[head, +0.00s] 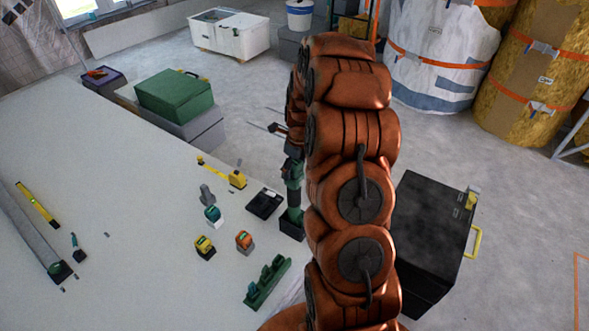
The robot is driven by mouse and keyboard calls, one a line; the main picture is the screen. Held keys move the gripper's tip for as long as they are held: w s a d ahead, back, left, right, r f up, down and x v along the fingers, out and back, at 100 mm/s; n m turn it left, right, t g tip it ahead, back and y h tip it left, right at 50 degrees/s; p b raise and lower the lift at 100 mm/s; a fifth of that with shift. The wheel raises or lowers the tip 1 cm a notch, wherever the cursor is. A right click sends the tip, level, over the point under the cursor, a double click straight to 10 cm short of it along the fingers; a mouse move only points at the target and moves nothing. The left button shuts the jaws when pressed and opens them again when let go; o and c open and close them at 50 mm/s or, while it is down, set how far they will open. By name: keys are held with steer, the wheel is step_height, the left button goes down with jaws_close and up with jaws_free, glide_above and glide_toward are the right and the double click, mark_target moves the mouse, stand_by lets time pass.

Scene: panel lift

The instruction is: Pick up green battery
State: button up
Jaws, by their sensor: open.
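A small battery with a teal-green top and pale body (212,214) stands on the white table, the closest match I see to the green battery. A yellow-topped battery (204,247) and an orange-topped battery (244,242) stand in front of it. My gripper (268,120) shows only in part, left of my orange arm and beyond the batteries. Its thin fingers look apart and I see nothing between them. It is well apart from the teal-green battery. My arm hides the rest of the gripper.
A green drill (293,193) stands beside a black charger (264,203). A green rack (267,284) lies near the table's front edge. A tape measure (237,179) and grey piece (207,195) are behind the battery. The white table (110,180) is mostly bare.

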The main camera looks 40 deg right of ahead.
steer(key=shift+c, duration=0.3)
steer(key=c, duration=1.3)
steer(key=shift+r, duration=0.9)
steer(key=shift+s+a+r, duration=0.1)
steer(key=shift+s+r, duration=0.05)
steer(key=shift+r, duration=0.35)
steer(key=shift+s+a+r, duration=0.1)
steer(key=shift+r, duration=0.35)
steer(key=s+a+r+b, duration=0.1)
steer(key=s+a, duration=0.8)
steer(key=s, duration=0.3)
steer(key=shift+a+r, duration=0.15)
steer(key=shift+a, duration=0.05)
